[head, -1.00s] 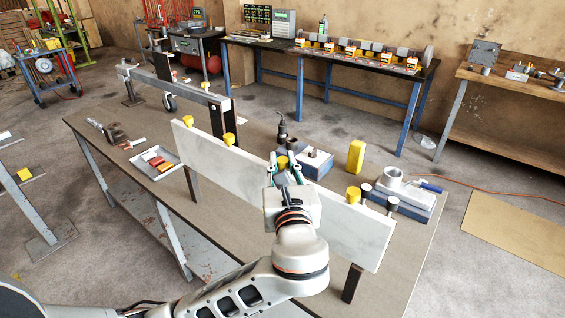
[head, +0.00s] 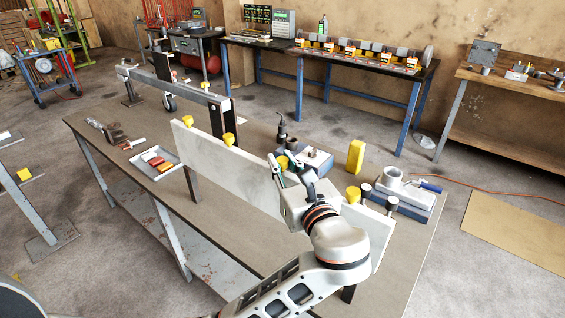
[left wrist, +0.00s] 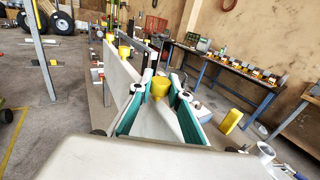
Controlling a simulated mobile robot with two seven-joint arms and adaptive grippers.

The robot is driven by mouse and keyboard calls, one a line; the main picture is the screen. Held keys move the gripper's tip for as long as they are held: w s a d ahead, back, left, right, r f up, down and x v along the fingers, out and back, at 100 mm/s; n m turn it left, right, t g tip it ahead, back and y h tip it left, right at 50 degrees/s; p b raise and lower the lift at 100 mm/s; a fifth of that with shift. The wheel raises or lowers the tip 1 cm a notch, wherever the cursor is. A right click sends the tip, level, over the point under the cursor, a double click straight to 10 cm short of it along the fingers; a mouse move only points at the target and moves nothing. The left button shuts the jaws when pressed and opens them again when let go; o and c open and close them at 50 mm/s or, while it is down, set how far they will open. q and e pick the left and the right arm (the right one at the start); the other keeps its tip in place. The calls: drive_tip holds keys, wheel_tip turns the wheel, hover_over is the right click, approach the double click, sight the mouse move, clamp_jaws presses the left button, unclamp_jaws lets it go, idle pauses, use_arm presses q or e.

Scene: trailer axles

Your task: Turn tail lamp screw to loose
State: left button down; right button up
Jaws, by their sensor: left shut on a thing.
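A long white board (head: 245,180) stands on edge along the bench, with several yellow knob-headed screws on its top edge. Two of them, a far-left screw (head: 187,121) and another left screw (head: 228,139), stand free, as does a right screw (head: 353,193). My left gripper (head: 281,168) is shut on the yellow screw (left wrist: 160,87) between them. In the left wrist view its green-lined fingers (left wrist: 161,92) sit on either side of that screw's head. The screw's lower part is hidden. My right gripper is not in view.
On the bench are a shallow tray with coloured pieces (head: 160,160), a yellow block (head: 355,156), a blue-based box (head: 310,160) and a grey-and-blue block with a white ring (head: 405,195). The bench's front left is clear.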

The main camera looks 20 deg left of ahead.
use_arm(q)
drive_tip(key=c, duration=2)
unclamp_jaws()
drive_tip(key=shift+a+r, duration=0.1)
drive_tip(key=shift+r, duration=0.15)
drive_tip(key=shift+o, duration=0.6)
drive_tip(key=shift+f, duration=0.15)
drive_tip(key=shift+t+h, duration=0.3)
drive_tip(key=shift+h, duration=0.1)
